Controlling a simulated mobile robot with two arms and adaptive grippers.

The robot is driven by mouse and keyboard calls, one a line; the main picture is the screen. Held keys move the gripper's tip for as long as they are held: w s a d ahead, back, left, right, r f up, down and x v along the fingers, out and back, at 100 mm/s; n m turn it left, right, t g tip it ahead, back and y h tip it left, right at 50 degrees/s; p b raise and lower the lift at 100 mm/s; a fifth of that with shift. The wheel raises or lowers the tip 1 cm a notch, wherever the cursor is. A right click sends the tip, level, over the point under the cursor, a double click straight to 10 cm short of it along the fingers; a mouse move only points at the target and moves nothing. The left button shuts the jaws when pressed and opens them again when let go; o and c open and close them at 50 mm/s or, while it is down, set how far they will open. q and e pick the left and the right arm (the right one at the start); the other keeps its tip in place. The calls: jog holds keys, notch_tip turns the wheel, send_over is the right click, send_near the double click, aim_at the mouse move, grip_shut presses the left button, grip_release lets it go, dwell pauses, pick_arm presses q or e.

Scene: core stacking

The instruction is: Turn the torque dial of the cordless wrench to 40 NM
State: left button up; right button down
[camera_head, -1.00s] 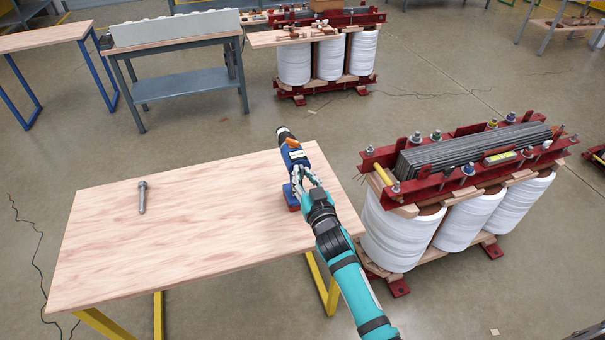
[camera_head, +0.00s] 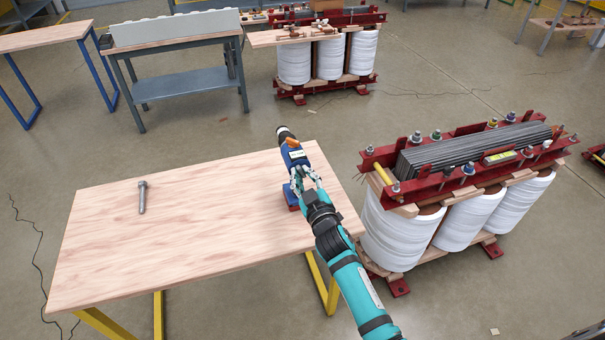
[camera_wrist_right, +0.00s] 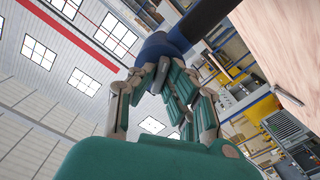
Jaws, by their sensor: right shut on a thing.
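The cordless wrench (camera_head: 292,156) stands at the right end of the wooden table, blue with a dark nose and an orange part on top. Its nose points to the back. My right gripper (camera_head: 305,178) is shut on the wrench from the front right. In the right wrist view, the gripper's fingers (camera_wrist_right: 172,88) close around the blue body of the wrench (camera_wrist_right: 160,46). The dial's marks and setting are too small to read, and the fingers hide part of the tool. My left gripper is not in view.
A metal bolt (camera_head: 142,197) lies on the left of the wooden table (camera_head: 200,225); the tabletop between is clear. A transformer core with white coils (camera_head: 470,215) stands close to the right of the table. A grey workbench (camera_head: 185,85) stands behind.

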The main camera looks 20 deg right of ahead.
jog(key=shift+n, duration=1.4)
jog(key=c, duration=1.3)
grip_release()
